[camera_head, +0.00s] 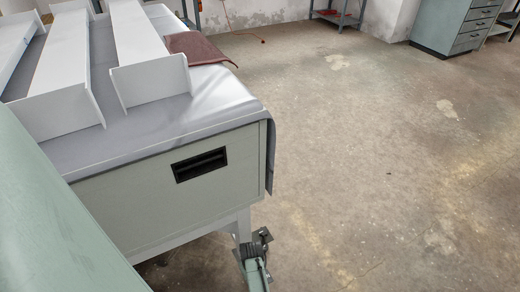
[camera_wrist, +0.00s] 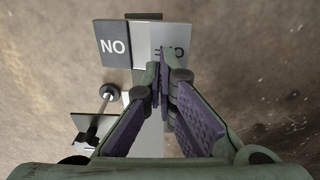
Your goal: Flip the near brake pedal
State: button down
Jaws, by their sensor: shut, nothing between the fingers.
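The brake pedal shows at the top of the wrist view as a plate with a dark half (camera_wrist: 114,44) and a light grey half (camera_wrist: 146,42). Its lettering reads upside down: "ON" on the dark half, and what looks like "OFF" on the light half, partly hidden. My gripper (camera_wrist: 161,75) is shut and empty, its fingertips over the light half. I cannot tell whether they touch it. In the head view, dark parts (camera_head: 262,237) show low by the table leg, too small to tell the pedal from the gripper.
A rod with a dark disc (camera_wrist: 108,92) and a dark plate (camera_wrist: 86,122) lie left of my fingers. The grey table (camera_head: 150,205) with a black handle recess (camera_head: 199,165) stands above the leg (camera_head: 243,220). The concrete floor (camera_head: 380,170) to the right is clear.

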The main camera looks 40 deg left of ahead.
jog(key=shift+s+d+f, duration=0.15)
jog(key=shift+s+f, duration=0.1)
jog(key=shift+f, duration=0.45)
jog(key=shift+s+d+f, duration=0.1)
jog(key=shift+s+f, duration=0.2)
jog(key=shift+f, duration=0.35)
jog(key=shift+s+d+f, duration=0.15)
jog(key=shift+s+f, duration=0.1)
jog(key=shift+f, duration=0.45)
notch_tip(320, 180, up, 2)
jog(key=p, duration=0.3)
jog(key=shift+s+d+r+g+h, duration=0.1)
jog(key=shift+d+r+g+h, duration=0.1)
jog(key=shift+g+h, duration=0.1)
jog(key=r+p, duration=0.4)
jog(key=shift+w+a+r, duration=0.15)
jog(key=shift+w+a, duration=0.05)
jog(key=shift+w, duration=0.05)
